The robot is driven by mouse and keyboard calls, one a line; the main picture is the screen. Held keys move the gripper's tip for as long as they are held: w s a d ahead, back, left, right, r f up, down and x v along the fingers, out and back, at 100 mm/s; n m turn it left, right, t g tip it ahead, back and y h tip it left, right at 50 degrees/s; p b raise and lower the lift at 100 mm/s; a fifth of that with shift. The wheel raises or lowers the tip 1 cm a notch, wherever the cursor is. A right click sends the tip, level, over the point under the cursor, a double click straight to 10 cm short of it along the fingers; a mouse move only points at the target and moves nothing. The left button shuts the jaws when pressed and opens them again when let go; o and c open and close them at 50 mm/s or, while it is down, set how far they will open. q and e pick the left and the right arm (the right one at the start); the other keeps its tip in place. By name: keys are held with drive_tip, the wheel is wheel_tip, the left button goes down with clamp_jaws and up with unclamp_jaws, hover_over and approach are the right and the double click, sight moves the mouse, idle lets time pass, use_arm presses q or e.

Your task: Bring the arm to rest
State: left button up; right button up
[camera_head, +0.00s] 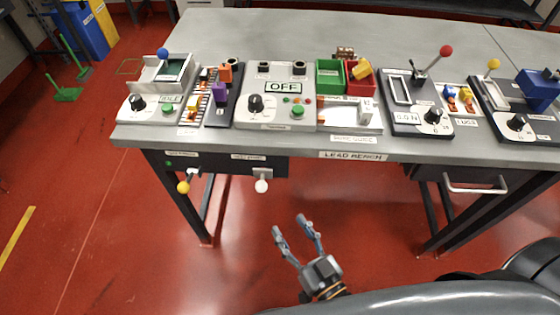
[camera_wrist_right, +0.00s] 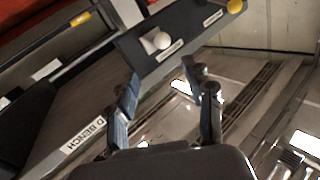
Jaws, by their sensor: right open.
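My right gripper (camera_head: 293,228) is open and empty. In the head view it hangs over the red floor in front of the bench, below the bench's front edge and apart from it. In the right wrist view the two fingers (camera_wrist_right: 165,95) are spread with nothing between them. A drawer-like box with a white knob (camera_head: 261,186) lies ahead of it under the bench top; the knob also shows in the right wrist view (camera_wrist_right: 157,41). My left gripper is not in view.
The grey bench (camera_head: 225,155) carries several device panels, including one reading OFF (camera_head: 283,88), and green (camera_head: 329,78) and red bins. A yellow knob (camera_head: 183,187) and a drawer handle (camera_head: 475,188) stick out below the front edge.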

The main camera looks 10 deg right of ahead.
drive_tip(key=s+d+f+n+g+h, duration=0.1)
drive_tip(key=s+d+f+g, duration=0.1)
drive_tip(key=f, duration=0.7)
drive_tip(key=s+d+f+g, duration=0.1)
drive_tip(key=f+g, duration=0.2)
drive_tip(key=f, duration=0.6)
drive_tip(key=s+d+f+n+g+h, duration=0.1)
drive_tip(key=s+d+f+g, duration=0.1)
drive_tip(key=f, duration=0.7)
drive_tip(key=s+d+f+g+h, duration=0.1)
drive_tip(key=s+d+f+g, duration=0.3)
drive_tip(key=s+f, duration=0.4)
drive_tip(key=s+d+f+g+h, duration=0.2)
drive_tip(key=s+d+f+g, duration=0.2)
drive_tip(key=s+f, duration=0.5)
drive_tip(key=s+g, duration=0.1)
drive_tip(key=s, duration=0.2)
drive_tip(key=shift+d+f+m, duration=0.2)
drive_tip(key=shift+m, duration=0.2)
